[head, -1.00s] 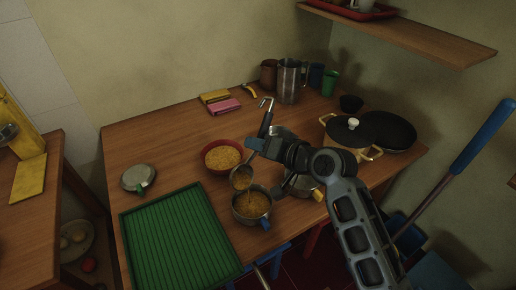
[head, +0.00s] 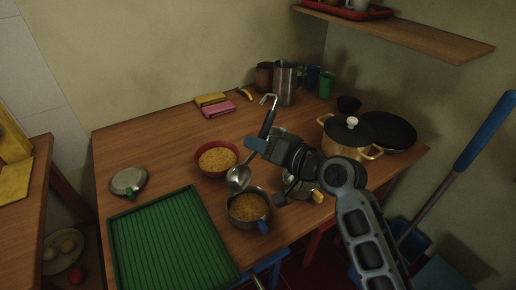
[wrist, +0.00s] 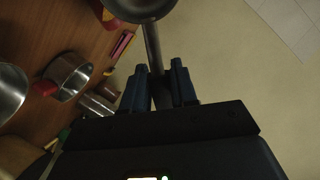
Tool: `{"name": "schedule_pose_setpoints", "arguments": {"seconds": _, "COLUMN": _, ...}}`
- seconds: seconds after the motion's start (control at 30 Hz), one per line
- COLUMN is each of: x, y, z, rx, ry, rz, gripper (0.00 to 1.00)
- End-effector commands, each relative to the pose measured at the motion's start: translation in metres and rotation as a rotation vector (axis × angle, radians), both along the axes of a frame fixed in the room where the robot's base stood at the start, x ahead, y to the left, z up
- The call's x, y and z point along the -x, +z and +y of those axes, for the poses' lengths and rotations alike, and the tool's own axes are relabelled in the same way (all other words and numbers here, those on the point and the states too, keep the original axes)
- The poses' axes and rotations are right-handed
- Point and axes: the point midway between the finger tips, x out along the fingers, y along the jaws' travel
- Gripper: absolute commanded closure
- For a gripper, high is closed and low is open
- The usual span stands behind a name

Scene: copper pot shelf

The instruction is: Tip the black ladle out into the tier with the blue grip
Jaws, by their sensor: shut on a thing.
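My gripper (head: 257,146) is shut on the handle of the black ladle and holds it above the table. The ladle's steel bowl (head: 238,179) hangs tipped above the back-left rim of the tier with the blue grip. No grain shows on the bowl's visible side. In the wrist view the ladle's stem (wrist: 152,45) runs up from between the fingers (wrist: 157,88). The tier with the blue grip (head: 263,227) is a round steel pan holding yellow-orange grain, standing near the front edge. A red bowl (head: 197,165) of similar grain stands behind it.
A steel tier with a yellow grip (head: 318,197) stands right of the blue one, partly behind my arm. A green ribbed tray (head: 170,240) lies left. A lidded pot (head: 347,132) and dark pan (head: 388,131) stand right. Free table lies left of the red bowl.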

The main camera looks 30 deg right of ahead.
Motion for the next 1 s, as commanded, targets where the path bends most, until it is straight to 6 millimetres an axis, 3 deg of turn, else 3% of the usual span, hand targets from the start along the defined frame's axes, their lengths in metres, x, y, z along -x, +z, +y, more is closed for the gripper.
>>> {"name": "schedule_pose_setpoints", "arguments": {"seconds": 1.0, "x": 0.011, "y": -0.003, "z": -0.004, "rx": -0.034, "ry": 0.000, "rz": -0.120, "gripper": 1.00}}
